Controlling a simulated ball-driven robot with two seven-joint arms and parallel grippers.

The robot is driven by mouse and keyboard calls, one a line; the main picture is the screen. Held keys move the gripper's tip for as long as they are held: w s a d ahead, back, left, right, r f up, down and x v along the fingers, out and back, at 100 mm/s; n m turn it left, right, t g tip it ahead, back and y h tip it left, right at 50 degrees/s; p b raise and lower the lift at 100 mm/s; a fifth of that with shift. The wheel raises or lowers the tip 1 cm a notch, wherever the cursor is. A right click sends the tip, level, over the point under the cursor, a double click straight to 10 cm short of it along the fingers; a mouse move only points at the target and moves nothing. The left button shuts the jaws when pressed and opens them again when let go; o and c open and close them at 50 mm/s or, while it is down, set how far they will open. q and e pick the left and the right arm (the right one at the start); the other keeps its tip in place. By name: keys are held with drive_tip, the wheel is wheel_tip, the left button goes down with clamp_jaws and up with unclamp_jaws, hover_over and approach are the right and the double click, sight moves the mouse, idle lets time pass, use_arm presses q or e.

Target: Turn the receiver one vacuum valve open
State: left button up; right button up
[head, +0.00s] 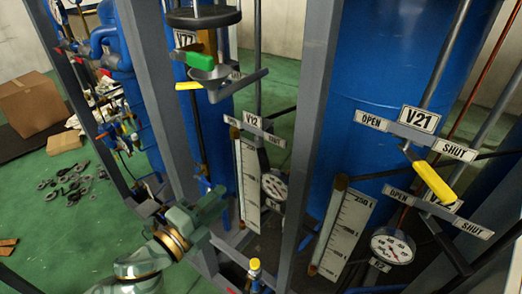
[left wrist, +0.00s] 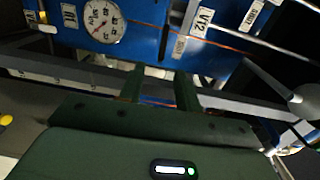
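Two labelled valves show beside the left receiver in the head view. The upper plate (head: 184,40) reads V1 and an unclear last digit, with a yellow handle (head: 188,86) below it. The lower plate V12 (head: 251,119) has a dark lever hanging below it; it also shows in the left wrist view (left wrist: 204,20). I cannot tell which one is the vacuum valve. My left gripper (head: 212,200) is below and left of the V12 plate, in front of the frame. Its two fingers (left wrist: 160,88) stand apart, with nothing held between them. My right gripper is not in view.
A grey upright post (head: 308,120) stands right of V12. Pressure gauges (head: 273,187) and a level scale (head: 247,180) sit close to the left arm. Valve V21 (head: 419,120), with a yellow handle, is on the right. Loose parts and a cardboard box (head: 30,103) lie at left.

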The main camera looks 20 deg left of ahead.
sight(263, 158)
use_arm(q)
drive_tip(key=p+x, duration=0.1)
drive_tip(key=x, duration=0.4)
drive_tip(key=p+x, duration=0.1)
drive_tip(key=x, duration=0.4)
drive_tip(key=r+x, duration=0.1)
drive_tip(key=x, duration=0.3)
drive_tip(key=shift+w+d+p, duration=0.25)
drive_tip(key=shift+d+p, duration=0.15)
drive_tip(key=shift+d, duration=0.1)
drive_tip(key=shift+w+d, duration=0.1)
drive_tip(key=shift+w, duration=0.55)
drive_tip(key=shift+d, duration=0.1)
clamp_jaws()
